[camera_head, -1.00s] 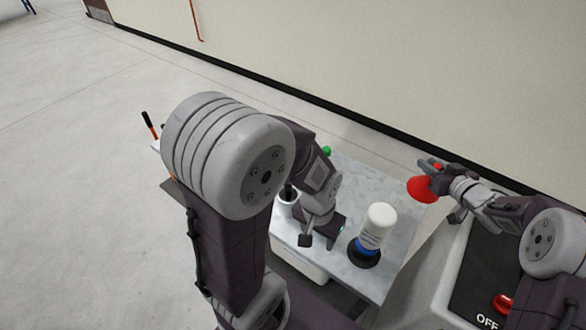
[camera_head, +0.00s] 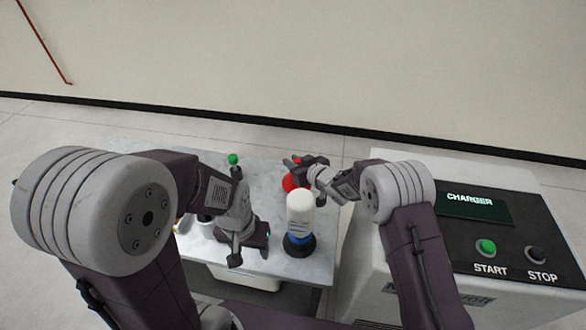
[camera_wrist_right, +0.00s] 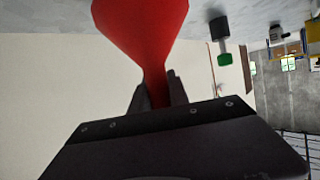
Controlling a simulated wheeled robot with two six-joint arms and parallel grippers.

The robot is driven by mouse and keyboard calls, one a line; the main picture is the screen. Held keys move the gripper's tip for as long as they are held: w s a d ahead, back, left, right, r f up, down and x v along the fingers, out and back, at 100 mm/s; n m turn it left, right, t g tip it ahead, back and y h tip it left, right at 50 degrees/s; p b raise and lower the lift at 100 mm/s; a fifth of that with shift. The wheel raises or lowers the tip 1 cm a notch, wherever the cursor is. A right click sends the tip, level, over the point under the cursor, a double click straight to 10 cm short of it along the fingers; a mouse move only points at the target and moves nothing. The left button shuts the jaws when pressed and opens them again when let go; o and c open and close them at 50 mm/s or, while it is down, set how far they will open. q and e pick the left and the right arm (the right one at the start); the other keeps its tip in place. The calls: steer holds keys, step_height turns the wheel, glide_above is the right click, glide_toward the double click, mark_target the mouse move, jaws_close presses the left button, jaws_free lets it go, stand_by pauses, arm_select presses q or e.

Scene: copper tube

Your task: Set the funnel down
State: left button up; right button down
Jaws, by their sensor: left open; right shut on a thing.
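The red funnel (camera_head: 288,183) is over the far right part of the table in the head view, partly hidden by my right gripper (camera_head: 298,164). In the right wrist view the funnel (camera_wrist_right: 142,32) fills the top middle, its wide part toward the tabletop. My right gripper (camera_wrist_right: 157,92) is shut on its narrow stem. I cannot tell whether its rim touches the table. My left gripper (camera_head: 250,252) is open near the table's front edge, left of a white bottle.
The grey table (camera_head: 318,262) carries the white bottle (camera_head: 300,208) on a dark blue-and-black base, and a green-topped item (camera_head: 233,160) at the back. It also shows in the right wrist view (camera_wrist_right: 224,58). A charger console (camera_head: 485,205) stands close on the right.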

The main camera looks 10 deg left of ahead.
step_height(320, 180, down, 3)
steer(key=shift+w+r, duration=0.1)
arm_select(q)
steer(key=shift+f, duration=0.25)
steer(key=shift+f+b, duration=0.2)
steer(key=shift+b, duration=0.1)
arm_select(e)
steer(key=shift+f, duration=0.25)
arm_select(q)
steer(key=shift+r, duration=0.1)
arm_select(e)
steer(key=c, duration=1.3)
jaws_free()
steer(key=shift+o, duration=0.2)
steer(key=shift+r, duration=0.1)
steer(key=shift+s+d+r, duration=0.15)
steer(key=shift+s+r, duration=0.05)
steer(key=shift+r, duration=0.1)
arm_select(q)
steer(key=shift+r+p, duration=0.5)
steer(key=shift+p, duration=0.05)
arm_select(e)
steer(key=v, duration=1.1)
steer(key=shift+s+d, duration=0.25)
